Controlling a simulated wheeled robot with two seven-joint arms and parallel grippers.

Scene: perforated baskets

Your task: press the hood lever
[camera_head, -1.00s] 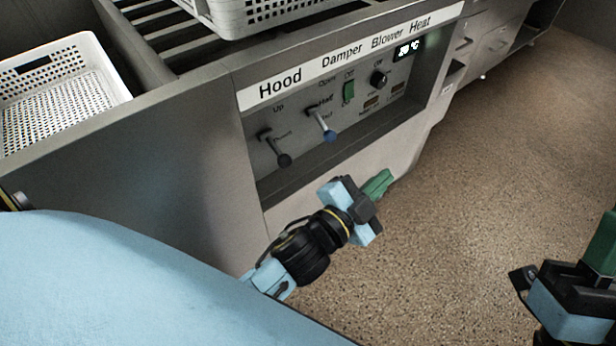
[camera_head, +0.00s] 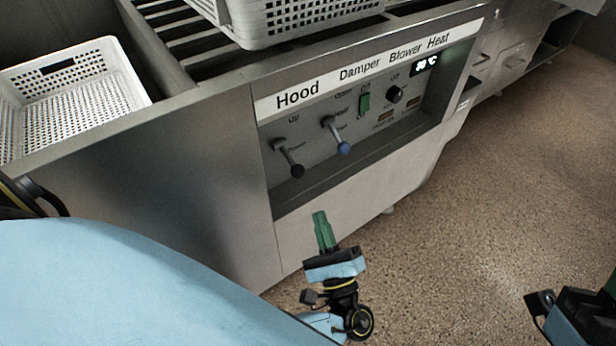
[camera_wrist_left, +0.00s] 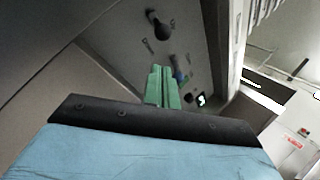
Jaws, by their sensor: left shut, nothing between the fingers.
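The hood lever (camera_head: 289,159) is a grey rod with a black knob under the "Hood" label (camera_head: 297,96), on a recessed control panel. It slants down to the right, its knob near the lower part of the recess. In the left wrist view its black knob (camera_wrist_left: 162,30) shows above the fingers. My left gripper (camera_head: 321,218) has green fingers that are shut and empty. They point up toward the panel, below and a little right of the lever, apart from it. My right gripper (camera_head: 541,303) shows only partly at the lower right edge; its fingertips are unclear.
The blue-knobbed damper lever (camera_head: 338,138) is just right of the hood lever. A green blower switch (camera_head: 364,104), a black knob (camera_head: 395,94) and a lit display (camera_head: 427,64) sit further right. White perforated baskets (camera_head: 125,85) rest above. Speckled floor (camera_head: 510,190) is clear at right.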

